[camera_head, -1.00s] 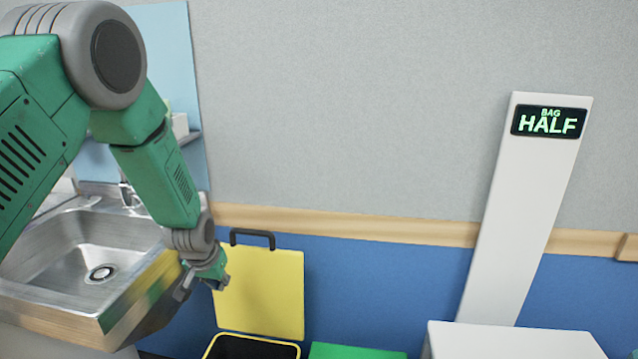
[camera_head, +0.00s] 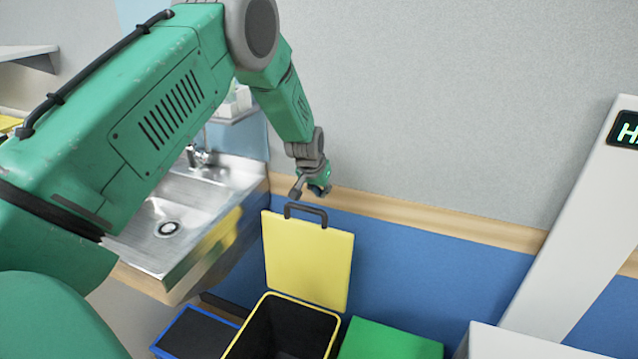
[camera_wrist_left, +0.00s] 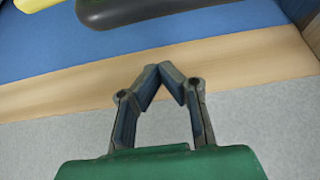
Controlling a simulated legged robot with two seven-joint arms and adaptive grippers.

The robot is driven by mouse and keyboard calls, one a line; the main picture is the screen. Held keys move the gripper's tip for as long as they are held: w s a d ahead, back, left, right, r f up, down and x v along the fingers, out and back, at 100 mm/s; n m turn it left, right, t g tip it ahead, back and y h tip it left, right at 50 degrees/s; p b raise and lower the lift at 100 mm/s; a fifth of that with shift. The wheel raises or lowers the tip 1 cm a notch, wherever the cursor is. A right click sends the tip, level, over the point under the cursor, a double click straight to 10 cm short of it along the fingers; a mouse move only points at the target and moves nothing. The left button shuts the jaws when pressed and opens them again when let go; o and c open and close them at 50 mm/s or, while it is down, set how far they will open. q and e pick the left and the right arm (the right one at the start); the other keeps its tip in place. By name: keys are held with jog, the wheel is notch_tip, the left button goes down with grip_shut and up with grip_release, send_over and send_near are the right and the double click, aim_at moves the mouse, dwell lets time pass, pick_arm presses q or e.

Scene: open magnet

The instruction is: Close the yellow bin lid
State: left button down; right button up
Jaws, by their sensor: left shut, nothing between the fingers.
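The yellow bin lid (camera_head: 308,262) stands open, nearly upright against the blue lower wall, with a dark handle (camera_head: 305,212) on its top edge. The yellow-rimmed bin (camera_head: 290,325) below it is open and dark inside. My left gripper (camera_head: 318,191) is just above the lid handle in the head view, apart from it in the picture. In the left wrist view its fingertips (camera_wrist_left: 172,72) meet with nothing between them. The dark handle (camera_wrist_left: 150,10) and a strip of the yellow lid (camera_wrist_left: 35,4) show at the top of that view. My right gripper is not in view.
A blue-rimmed bin (camera_head: 195,335) stands left of the yellow bin and a green lid (camera_head: 390,342) lies right of it. A metal sink (camera_head: 185,215) is at the left. A white panel with a display (camera_head: 570,230) stands at the right.

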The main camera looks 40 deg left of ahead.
pick_arm(q)
jog(key=shift+s+d+f+p, duration=0.15)
jog(key=shift+s+d+f, duration=0.1)
jog(key=shift+s, duration=0.35)
jog(key=shift+s+d+f+p, duration=0.1)
jog(key=shift+s+d, duration=0.1)
jog(key=shift+s, duration=0.4)
jog(key=shift+s+d+f+p, duration=0.15)
jog(key=shift+s+d+f, duration=0.1)
jog(key=shift+s, duration=0.35)
